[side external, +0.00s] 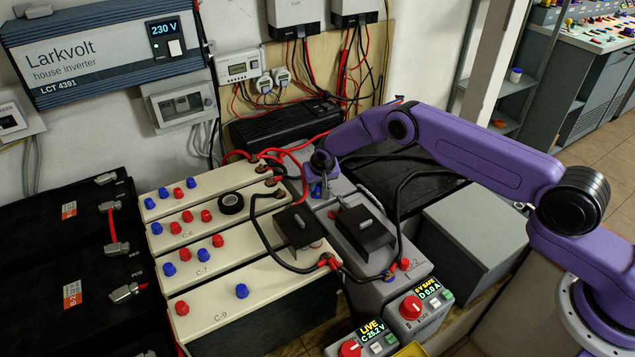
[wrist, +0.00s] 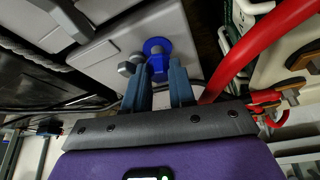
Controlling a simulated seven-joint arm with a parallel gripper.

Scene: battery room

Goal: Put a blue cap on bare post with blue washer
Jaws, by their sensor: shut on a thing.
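My gripper (wrist: 161,72) is shut on a small blue piece (wrist: 158,66), which looks like a blue cap and is largely hidden between the fingertips. A round blue washer (wrist: 157,43) lies on the grey battery top just beyond the fingertips, beside a grey metal post (wrist: 137,57). I cannot tell whether the held cap touches the washer or the post.
A thick red cable (wrist: 262,45) runs close to the right of my gripper. Cream batteries (side external: 205,264) with several red and blue caps stand to the left. Black boxes (side external: 361,232) and black cables lie on the batteries nearer the camera. A grey box (side external: 485,235) stands at right.

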